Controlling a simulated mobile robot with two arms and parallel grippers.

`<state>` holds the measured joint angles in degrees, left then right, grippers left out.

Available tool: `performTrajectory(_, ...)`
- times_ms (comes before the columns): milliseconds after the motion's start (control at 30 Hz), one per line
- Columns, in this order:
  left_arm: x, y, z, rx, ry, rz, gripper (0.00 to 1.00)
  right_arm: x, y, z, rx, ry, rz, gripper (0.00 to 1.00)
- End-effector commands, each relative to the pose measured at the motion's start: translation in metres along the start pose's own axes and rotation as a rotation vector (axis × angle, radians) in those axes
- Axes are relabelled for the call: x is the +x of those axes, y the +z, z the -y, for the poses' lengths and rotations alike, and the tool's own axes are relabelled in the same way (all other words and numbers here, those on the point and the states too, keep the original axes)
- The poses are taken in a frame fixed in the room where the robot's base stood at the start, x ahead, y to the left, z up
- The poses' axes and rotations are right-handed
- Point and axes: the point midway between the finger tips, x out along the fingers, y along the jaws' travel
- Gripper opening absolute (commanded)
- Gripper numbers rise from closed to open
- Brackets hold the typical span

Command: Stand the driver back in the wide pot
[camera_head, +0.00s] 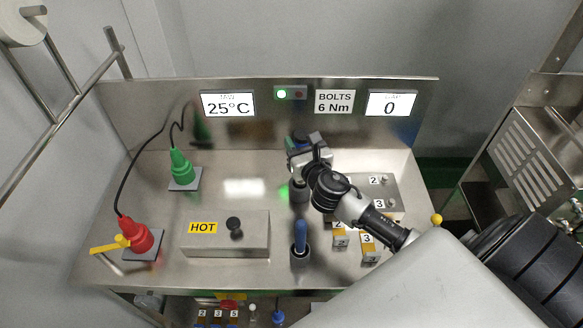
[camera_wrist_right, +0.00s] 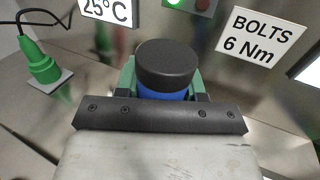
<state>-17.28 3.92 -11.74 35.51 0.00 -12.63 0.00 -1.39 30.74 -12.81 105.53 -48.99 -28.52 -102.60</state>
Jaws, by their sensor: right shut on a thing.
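My right gripper (camera_head: 302,160) is shut on a blue-handled driver with a black cap. In the right wrist view the driver (camera_wrist_right: 167,68) is upright between the green-padded fingers. In the head view the gripper and wrist hide most of it. A dark pot (camera_head: 299,193) stands on the bench directly below the gripper, probably the wide pot. I cannot tell whether the driver's lower end is inside it or above it. A second dark pot (camera_head: 300,259) nearer the front holds a slim blue-handled tool (camera_head: 300,232). My left gripper is not in view.
A steel box marked HOT (camera_head: 255,240) with a black knob stands left of the front pot. Green (camera_head: 181,166) and red (camera_head: 134,235) corded tools stand at the left. Numbered blocks (camera_head: 369,250) and a numbered steel box (camera_head: 395,188) lie right, near my arm.

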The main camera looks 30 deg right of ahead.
Motion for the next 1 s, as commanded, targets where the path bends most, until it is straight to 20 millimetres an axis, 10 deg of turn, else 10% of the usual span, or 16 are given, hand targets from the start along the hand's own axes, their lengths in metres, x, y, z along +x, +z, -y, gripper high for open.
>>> performTrajectory(367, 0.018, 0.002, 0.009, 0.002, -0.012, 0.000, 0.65, 0.001, -0.047, 0.000, 0.002, 0.000, 0.002, 0.10)
performTrajectory(800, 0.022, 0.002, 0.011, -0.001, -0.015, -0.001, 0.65, 0.001, -0.053, 0.000, 0.000, 0.002, 0.003, 0.10)
performTrajectory(833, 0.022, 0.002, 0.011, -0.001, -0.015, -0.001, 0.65, 0.001, -0.054, 0.000, 0.000, 0.002, 0.001, 0.40)
performTrajectory(1000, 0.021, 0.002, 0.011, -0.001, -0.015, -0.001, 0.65, 0.001, -0.053, 0.000, 0.000, 0.002, 0.001, 0.64)
